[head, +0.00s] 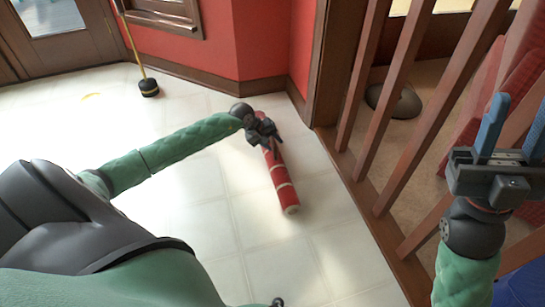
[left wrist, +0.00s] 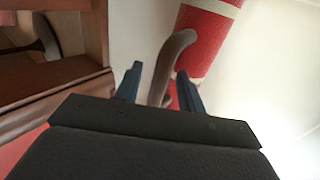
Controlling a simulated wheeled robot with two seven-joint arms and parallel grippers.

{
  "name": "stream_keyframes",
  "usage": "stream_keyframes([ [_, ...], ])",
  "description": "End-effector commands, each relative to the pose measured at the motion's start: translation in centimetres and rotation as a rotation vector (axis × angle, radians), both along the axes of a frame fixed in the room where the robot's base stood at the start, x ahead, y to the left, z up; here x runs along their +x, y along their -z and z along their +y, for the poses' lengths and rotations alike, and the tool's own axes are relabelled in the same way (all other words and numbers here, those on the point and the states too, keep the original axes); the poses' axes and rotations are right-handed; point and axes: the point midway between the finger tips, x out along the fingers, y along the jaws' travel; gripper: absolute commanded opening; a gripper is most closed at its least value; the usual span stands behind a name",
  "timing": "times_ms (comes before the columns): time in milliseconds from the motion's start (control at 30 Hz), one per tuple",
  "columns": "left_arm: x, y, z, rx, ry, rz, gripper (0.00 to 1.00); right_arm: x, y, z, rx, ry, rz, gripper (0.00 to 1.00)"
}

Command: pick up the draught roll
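The draught roll (head: 280,178) is a red cylinder with cream bands, lying on the pale floor. My left gripper (head: 264,135) is over its far end in the head view. In the left wrist view, the roll (left wrist: 207,42) lies beyond the fingers, and a curved brown handle (left wrist: 167,66) on it reaches between them. The two blue fingertips of the left gripper (left wrist: 160,82) stand apart, with gaps seen beside the handle. My right gripper (head: 517,130) is raised at the right, its blue fingers apart and empty.
A wooden railing (head: 425,105) runs along the right, with a dark rounded object (head: 395,101) behind it. Red walls (head: 190,55) and a dark baseboard close off the back. A yellow-handled tool (head: 149,87) stands at back left. The floor around the roll is clear.

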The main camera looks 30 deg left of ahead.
Motion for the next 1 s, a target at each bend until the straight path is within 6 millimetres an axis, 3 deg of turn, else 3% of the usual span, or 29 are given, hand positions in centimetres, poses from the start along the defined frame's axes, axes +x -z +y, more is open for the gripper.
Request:
stream_keyframes([
  [200,0.11,0.15,-0.06,0.0,0.0,0.0,0.39,-0.21,-1.32,-0.01,0.019,0.003,-0.034,0.36],
  [367,0.11,0.13,-0.06,0.0,0.0,0.0,0.39,-0.18,-1.24,-0.05,0.016,0.004,-0.033,0.36],
  [567,0.1,0.15,-0.07,0.0,0.0,0.0,0.02,-0.11,-0.8,-0.08,0.011,0.005,-0.023,0.36],
  [600,0.11,0.15,-0.06,0.0,0.0,0.0,0.0,-0.1,-0.73,-0.08,0.011,0.005,-0.021,0.36],
  [1000,0.1,0.17,-0.06,0.0,0.0,0.0,0.0,-0.06,-0.54,-0.09,0.011,0.005,-0.016,0.36],
])
